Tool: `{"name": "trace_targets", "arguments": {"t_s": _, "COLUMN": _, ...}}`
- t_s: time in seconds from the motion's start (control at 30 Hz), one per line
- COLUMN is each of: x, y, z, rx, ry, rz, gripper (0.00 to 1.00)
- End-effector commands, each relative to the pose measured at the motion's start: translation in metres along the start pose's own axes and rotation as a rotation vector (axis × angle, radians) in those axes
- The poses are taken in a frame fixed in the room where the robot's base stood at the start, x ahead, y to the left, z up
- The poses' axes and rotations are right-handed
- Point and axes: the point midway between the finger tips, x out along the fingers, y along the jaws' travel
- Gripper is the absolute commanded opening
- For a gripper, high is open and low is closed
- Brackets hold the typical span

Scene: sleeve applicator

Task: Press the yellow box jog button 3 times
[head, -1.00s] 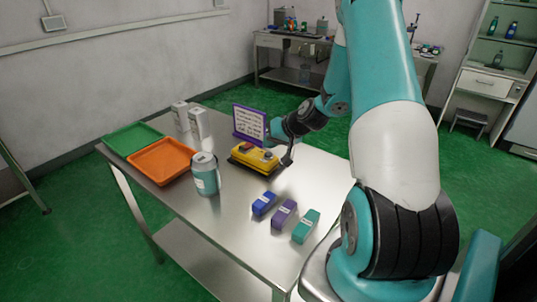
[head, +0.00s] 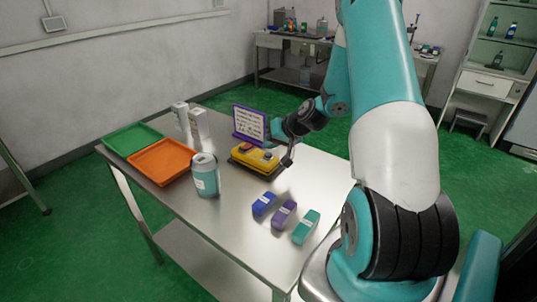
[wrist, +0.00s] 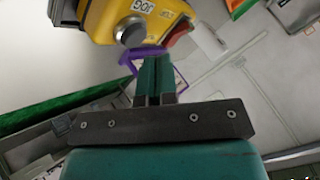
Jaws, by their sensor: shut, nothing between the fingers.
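The yellow box (head: 252,159) sits on the metal table, in front of a purple-framed sign (head: 250,124). In the wrist view the yellow box (wrist: 105,18) shows at the top edge, partly cut off. It bears a white JOG label (wrist: 144,6), a round grey button (wrist: 131,32) beside that label and a red control (wrist: 178,33). My gripper (head: 288,161) is at the box's right end in the head view. In the wrist view my gripper (wrist: 153,62) has its teal fingers shut and empty, their tips close to the grey button. I cannot tell whether they touch the box.
Blue (head: 264,203), purple (head: 284,213) and teal (head: 306,226) blocks lie at the table's front right. A teal-and-grey canister (head: 205,176), an orange tray (head: 161,161), a green tray (head: 131,138) and two white cartons (head: 198,124) stand left of the box.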

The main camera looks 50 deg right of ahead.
Motion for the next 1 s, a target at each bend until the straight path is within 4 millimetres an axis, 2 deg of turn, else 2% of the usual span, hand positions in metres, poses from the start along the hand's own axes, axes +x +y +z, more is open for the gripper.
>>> {"name": "trace_targets", "arguments": {"t_s": 1.0, "x": 0.0058, "y": 0.0042, "z": 0.0044, "rx": 0.0, "ry": 0.0, "rz": 0.0, "gripper": 0.0}}
